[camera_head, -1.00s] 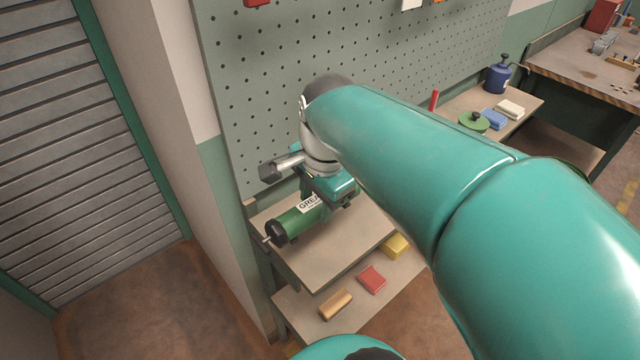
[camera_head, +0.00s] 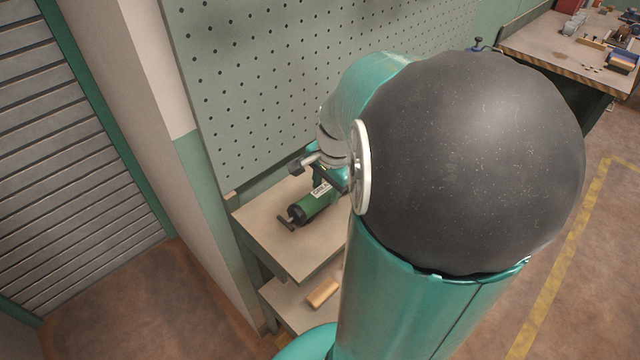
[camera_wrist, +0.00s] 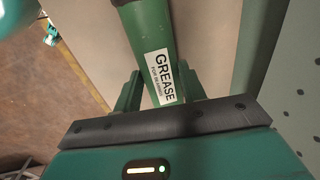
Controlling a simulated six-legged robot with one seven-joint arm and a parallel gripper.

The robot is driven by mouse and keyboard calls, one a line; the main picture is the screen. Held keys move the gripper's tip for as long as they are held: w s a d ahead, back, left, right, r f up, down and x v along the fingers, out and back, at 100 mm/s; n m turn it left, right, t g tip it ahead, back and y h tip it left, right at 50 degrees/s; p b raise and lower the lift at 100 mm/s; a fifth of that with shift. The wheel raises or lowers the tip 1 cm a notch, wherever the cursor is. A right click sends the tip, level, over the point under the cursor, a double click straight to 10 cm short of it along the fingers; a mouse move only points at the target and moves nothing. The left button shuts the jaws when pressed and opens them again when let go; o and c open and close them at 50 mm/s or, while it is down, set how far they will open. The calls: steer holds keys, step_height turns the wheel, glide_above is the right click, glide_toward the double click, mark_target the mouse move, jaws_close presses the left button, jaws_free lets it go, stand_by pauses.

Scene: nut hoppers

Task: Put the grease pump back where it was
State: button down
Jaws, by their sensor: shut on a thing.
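The grease pump (camera_head: 318,203) is a green cylinder with a dark end cap and a white label reading GREASE. In the head view it is at the left end of the shelf's upper board, partly hidden by my arm. My gripper (camera_wrist: 163,90) is shut on the pump's body, with one finger on each side of the label in the wrist view, where the pump (camera_wrist: 150,40) runs up past the top edge. Whether the pump touches the board or hangs just above it, I cannot tell.
The upper board (camera_head: 262,222) is bare to the left of the pump. A tan block (camera_head: 322,293) lies on the lower shelf. A pegboard (camera_head: 240,110) rises behind. A workbench (camera_head: 545,45) with small items stands at the far right. Open floor lies at the front left.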

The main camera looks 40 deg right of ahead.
steer(key=shift+f, duration=0.5)
steer(key=c, duration=0.8)
jaws_free()
step_height(320, 180, up, 12)
steer(key=s, duration=0.2)
steer(key=s+a+n+t, duration=0.1)
steer(key=a+n, duration=0.5)
steer(key=a, duration=0.1)
steer(key=a+r+n+t, duration=0.1)
steer(key=a+n, duration=0.4)
steer(key=a, duration=0.3)
steer(key=s+a+n+t, duration=0.1)
steer(key=a+n, duration=0.5)
steer(key=a, duration=0.2)
steer(key=shift+s+r+n+t, duration=0.3)
steer(key=shift+s+r+t, duration=0.05)
steer(key=shift+t, duration=0.05)
